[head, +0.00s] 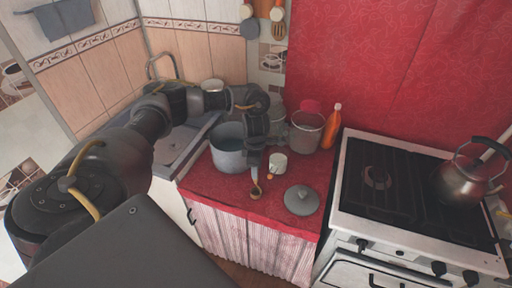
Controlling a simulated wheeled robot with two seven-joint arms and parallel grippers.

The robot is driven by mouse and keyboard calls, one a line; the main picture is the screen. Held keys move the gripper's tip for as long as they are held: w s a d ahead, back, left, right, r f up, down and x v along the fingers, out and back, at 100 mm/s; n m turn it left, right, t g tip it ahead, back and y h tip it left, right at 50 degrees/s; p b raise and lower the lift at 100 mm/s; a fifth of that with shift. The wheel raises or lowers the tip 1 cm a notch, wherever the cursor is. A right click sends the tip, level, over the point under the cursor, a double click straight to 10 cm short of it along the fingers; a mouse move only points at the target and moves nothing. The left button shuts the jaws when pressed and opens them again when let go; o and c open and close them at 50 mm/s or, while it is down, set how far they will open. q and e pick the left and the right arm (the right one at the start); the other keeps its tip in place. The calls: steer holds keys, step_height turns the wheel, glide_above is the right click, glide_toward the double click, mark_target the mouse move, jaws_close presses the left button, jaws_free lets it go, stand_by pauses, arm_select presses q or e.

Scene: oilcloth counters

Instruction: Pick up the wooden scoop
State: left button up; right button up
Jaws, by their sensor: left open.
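A small brown wooden scoop (255,191) lies on the red oilcloth counter (240,203) near its front edge. My left arm reaches in from the left over the sink and the pot. My left gripper (256,172) points down just above and behind the scoop, with its jaws open. The gripper partly hides the scoop, and I cannot tell whether the fingers touch it. My right gripper is not in view.
A grey pot (228,158) stands left of the gripper and a white mug (278,164) right of it. A grey lid (301,200) lies to the right. A clear container (306,131) and an orange bottle (331,127) stand behind. The stove (343,200) borders the counter.

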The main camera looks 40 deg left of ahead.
mark_target(256, 183)
arm_select(q)
steer(key=shift+f, duration=0.1)
step_height(256, 183, down, 4)
steer(key=p, duration=0.3)
steer(key=shift+s+d+f, duration=0.15)
steer(key=shift+f, duration=0.4)
jaws_close()
